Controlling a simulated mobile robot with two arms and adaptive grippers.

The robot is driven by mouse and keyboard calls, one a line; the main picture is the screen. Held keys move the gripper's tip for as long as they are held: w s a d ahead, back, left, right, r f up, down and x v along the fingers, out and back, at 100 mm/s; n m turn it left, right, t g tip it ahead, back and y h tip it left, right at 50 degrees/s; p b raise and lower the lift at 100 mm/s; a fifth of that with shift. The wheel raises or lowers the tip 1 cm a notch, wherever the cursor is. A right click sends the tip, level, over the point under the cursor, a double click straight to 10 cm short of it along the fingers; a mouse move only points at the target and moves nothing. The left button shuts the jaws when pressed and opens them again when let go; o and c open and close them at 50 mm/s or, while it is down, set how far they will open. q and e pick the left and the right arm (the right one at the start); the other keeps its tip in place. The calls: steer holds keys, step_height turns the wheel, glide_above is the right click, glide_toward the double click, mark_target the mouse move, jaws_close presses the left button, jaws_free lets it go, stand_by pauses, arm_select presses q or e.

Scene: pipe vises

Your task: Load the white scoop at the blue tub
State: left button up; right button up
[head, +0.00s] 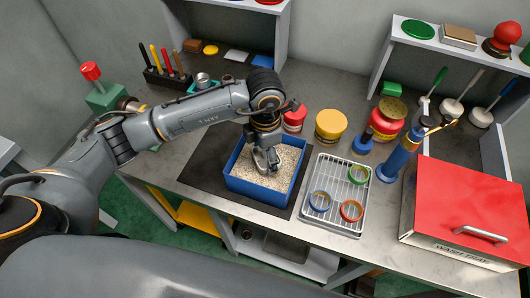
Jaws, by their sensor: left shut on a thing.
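The blue tub (261,194) stands on a dark mat in the middle of the bench, filled with pale granular material (244,169). My left gripper (266,163) points down into the tub, its tips at the granules. It is shut on the white scoop, which is mostly hidden by the fingers and the granules. How much the scoop holds cannot be seen. My right gripper is not in view.
A wire rack (337,181) with coloured rings lies right of the tub. A blue post (398,158) and a red-lidded wash tray box (470,205) are at the right. Several handled tools rest behind them.

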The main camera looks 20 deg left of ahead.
arm_select(q)
steer(key=shift+f+b, duration=0.5)
stand_by(0.9)
steer(key=shift+s+f+b, duration=0.1)
steer(key=shift+b, duration=0.2)
stand_by(1.1)
steer(key=shift+r+p, duration=1.75)
steer(key=shift+r, duration=1.85)
